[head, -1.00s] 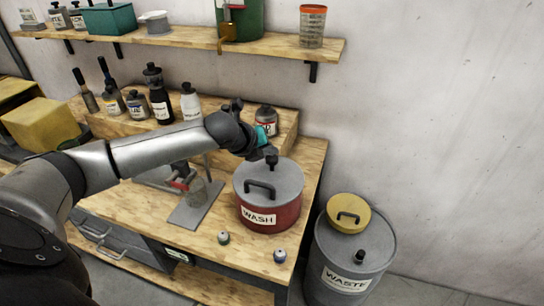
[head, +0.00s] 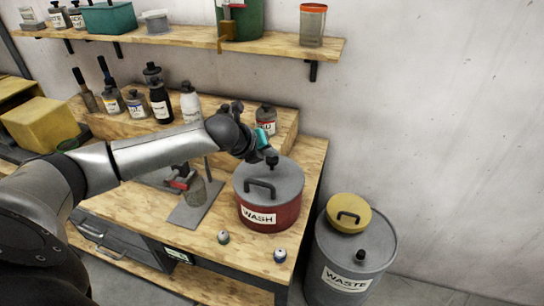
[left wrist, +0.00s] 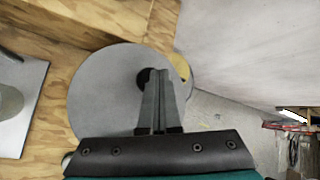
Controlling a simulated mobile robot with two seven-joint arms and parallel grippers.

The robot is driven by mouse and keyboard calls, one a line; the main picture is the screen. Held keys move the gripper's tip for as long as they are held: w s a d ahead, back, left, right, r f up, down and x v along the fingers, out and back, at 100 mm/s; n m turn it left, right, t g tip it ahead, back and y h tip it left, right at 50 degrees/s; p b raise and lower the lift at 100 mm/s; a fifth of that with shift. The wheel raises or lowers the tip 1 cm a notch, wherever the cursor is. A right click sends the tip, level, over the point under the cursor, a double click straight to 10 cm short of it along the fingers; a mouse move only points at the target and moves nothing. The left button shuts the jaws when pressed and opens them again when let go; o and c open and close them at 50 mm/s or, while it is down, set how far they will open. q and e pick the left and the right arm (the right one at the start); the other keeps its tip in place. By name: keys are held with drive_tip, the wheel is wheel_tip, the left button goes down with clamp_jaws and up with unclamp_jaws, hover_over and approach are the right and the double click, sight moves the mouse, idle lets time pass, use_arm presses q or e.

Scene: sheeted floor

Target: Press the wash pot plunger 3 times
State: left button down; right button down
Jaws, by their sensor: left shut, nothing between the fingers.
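The red wash pot (head: 285,215) with a grey lid stands on the wooden bench, its white label reading WASH. A dark handle (head: 260,186) and the black plunger knob (head: 272,158) are on the lid. My left gripper (head: 268,152) is at the plunger knob, coming from the left and above. In the left wrist view, the gripper (left wrist: 160,100) has its fingers together with nothing between them. The knob (left wrist: 146,77) shows partly behind the fingertips; I cannot tell whether they touch it. The right gripper is not in view.
A grey waste drum (head: 352,250) with a yellow lid on top stands right of the bench. Several bottles stand behind my left arm.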

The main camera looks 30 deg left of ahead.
sight(271, 160)
use_arm(q)
drive_tip(key=shift+s+d+f+b, duration=0.1)
drive_tip(key=shift+f+b, duration=0.25)
drive_tip(key=shift+f, duration=0.55)
idle(0.5)
drive_tip(key=shift+r, duration=0.1)
drive_tip(key=shift+r+p, duration=1.65)
drive_tip(key=shift+p, duration=0.55)
wheel_tip(271, 160, up, 5)
drive_tip(key=p, duration=0.5)
drive_tip(key=shift+r+p, duration=0.1)
drive_tip(key=shift+p, duration=0.25)
idle(1.1)
